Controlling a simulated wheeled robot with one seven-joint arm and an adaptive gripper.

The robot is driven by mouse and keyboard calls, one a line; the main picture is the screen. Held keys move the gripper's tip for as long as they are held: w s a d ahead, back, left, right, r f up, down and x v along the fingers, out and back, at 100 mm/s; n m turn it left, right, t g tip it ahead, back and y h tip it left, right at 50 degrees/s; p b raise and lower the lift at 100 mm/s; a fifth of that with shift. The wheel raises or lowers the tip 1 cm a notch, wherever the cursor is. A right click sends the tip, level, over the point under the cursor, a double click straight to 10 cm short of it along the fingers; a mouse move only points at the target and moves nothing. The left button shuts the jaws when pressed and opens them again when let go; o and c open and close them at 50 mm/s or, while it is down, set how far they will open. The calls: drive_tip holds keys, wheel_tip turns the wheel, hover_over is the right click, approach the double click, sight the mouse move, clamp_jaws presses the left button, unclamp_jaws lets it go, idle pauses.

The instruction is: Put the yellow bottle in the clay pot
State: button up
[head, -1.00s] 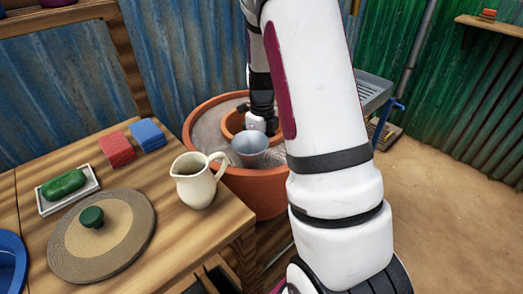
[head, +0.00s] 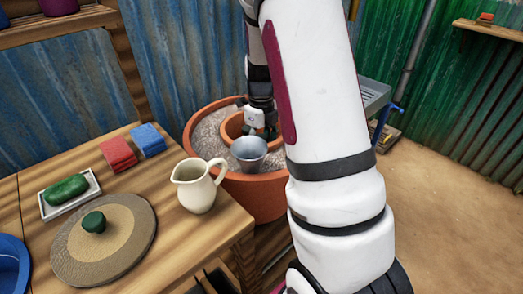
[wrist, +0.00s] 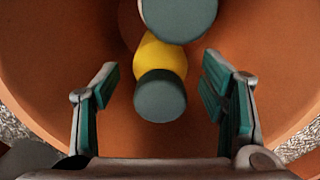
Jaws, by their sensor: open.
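The yellow bottle (wrist: 161,58) with a dark grey-green cap (wrist: 160,95) is inside the inner clay pot in the wrist view. The inner clay pot (wrist: 55,60) has an orange-brown wall and shows in the head view (head: 232,126) set in gravel within a larger clay pot (head: 255,190). My gripper (wrist: 160,95) is open, with one green-padded finger on each side of the bottle's cap and gaps between. In the head view my gripper (head: 262,132) is over the inner pot. The bottle is hidden there.
A second dark cap (wrist: 180,12) is beside the yellow bottle, at the top of the wrist view. A grey cup (head: 249,153) stands at the pot's near side. A cream jug (head: 198,186) and a round lid (head: 104,243) are on the wooden table (head: 200,238).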

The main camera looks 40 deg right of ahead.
wheel_tip(320, 180, up, 8)
drive_tip(key=shift+r+p, duration=0.2)
drive_tip(key=shift+p, duration=0.8)
